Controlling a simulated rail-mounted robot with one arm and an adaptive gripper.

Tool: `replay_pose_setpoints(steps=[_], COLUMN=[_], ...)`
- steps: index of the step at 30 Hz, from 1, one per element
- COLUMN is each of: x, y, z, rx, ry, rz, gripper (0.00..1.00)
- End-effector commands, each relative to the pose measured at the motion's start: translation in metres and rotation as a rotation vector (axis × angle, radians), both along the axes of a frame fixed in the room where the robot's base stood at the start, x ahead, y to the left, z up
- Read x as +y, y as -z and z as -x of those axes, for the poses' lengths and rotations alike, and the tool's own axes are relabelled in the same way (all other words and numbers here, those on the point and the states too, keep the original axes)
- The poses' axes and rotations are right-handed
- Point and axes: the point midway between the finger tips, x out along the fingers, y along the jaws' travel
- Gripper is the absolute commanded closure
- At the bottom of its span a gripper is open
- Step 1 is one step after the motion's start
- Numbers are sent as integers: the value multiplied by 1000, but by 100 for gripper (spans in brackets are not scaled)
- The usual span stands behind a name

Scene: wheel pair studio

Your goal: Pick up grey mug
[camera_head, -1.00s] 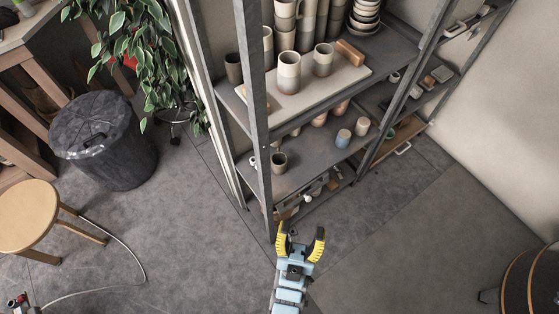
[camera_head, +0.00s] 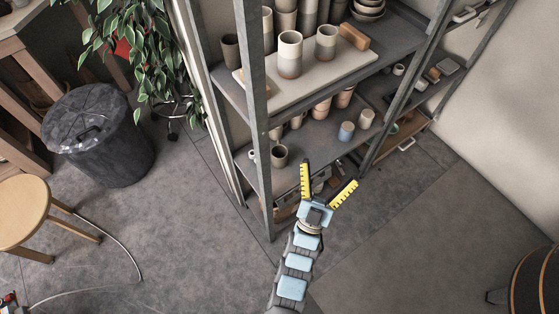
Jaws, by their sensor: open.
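My gripper (camera_head: 329,174) is open and empty, with its yellow fingers spread wide, in front of the shelf unit's lower board in the picture. A dark grey-brown cup (camera_head: 279,156) stands upright on that lower board, left of my fingers and apart from them. Another dark grey cup (camera_head: 230,50) stands on the upper board at the left. I cannot tell for certain which of them is the grey mug, as no handle is clear on either.
A metal post (camera_head: 257,120) of the shelf unit stands left of my gripper. Pale cups (camera_head: 290,54) stand on a light board above. A bluish cup (camera_head: 346,131) is on the lower board. A black bin (camera_head: 97,135) and a stool (camera_head: 24,212) stand left. Floor between is mostly clear.

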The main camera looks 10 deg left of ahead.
Motion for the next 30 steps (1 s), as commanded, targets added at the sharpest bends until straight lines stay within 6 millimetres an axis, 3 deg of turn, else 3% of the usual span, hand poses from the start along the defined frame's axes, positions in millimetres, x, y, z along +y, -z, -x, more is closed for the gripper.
replay_pose_setpoints(steps=[1, 6, 15, 24, 30], x=[-2, -4, 17, 64, 104], y=[17, 61, 138, 210, 247], z=[-15, -63, -125, -157, -159], rx=[48, 241, 561, 854, 1019], ry=[3, -10, -104, -277, -423], rz=[-9, -33, -43, 9, 80], gripper=[0, 0, 0, 0, 0])
